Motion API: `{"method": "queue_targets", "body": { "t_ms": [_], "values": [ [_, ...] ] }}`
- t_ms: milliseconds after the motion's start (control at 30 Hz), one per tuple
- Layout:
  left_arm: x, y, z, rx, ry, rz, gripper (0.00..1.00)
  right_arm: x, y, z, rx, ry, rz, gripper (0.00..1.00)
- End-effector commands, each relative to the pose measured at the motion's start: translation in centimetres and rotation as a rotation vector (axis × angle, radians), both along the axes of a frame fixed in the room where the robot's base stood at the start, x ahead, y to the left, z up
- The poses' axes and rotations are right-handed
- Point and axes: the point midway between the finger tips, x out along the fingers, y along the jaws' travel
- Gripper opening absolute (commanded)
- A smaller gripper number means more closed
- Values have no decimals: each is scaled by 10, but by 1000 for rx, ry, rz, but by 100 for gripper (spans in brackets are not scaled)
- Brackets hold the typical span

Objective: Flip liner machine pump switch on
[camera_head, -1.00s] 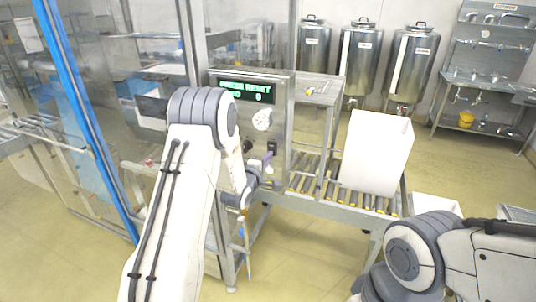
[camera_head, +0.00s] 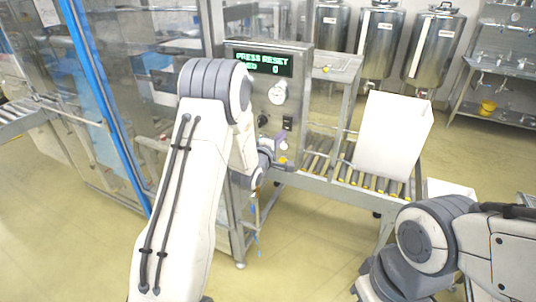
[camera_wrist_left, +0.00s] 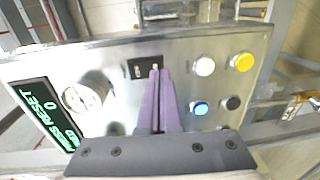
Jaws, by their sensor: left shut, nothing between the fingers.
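The liner machine's control panel (camera_head: 303,75) has a green-lit display (camera_head: 263,63) reading PRESS RESET. A small black rocker switch (camera_head: 288,122) sits low on the panel; it also shows in the left wrist view (camera_wrist_left: 136,70). My left gripper (camera_head: 281,138) is shut and empty, just below the switch in the head view. In the wrist view its purple fingers (camera_wrist_left: 158,74) overlap the right part of the switch. I cannot tell whether they touch it, and the switch's position is unclear. My right arm shows at the lower right; its gripper is out of view.
In the wrist view, a white button (camera_wrist_left: 204,66), a yellow button (camera_wrist_left: 243,62), a blue-lit button (camera_wrist_left: 200,108) and a black button (camera_wrist_left: 233,103) are right of the fingers. A white box (camera_head: 393,138) stands on the roller conveyor (camera_head: 345,174).

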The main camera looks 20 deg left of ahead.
Motion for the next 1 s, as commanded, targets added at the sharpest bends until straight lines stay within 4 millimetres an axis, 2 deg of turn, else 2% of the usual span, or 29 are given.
{"method": "queue_targets", "body": {
  "t_ms": [67, 300, 500, 700, 1000],
  "values": [
    [-11, -6, -6, 0, 0, -7, 0, 0, 0, -11, 0, 0, -1, 0],
    [-66, -3, -14, 1, -1, -6, 0, 0, 0, -41, -1, 1, -6, 0],
    [-98, -1, -16, 1, -1, -6, 0, 0, 0, -53, 0, 1, -6, 0],
    [-109, -1, -15, 0, -1, -9, 0, 0, 0, -56, 0, 1, -6, 0],
    [-110, -1, -14, 0, -1, -9, 0, 0, 0, -56, 0, 1, -6, 0]
  ]
}}
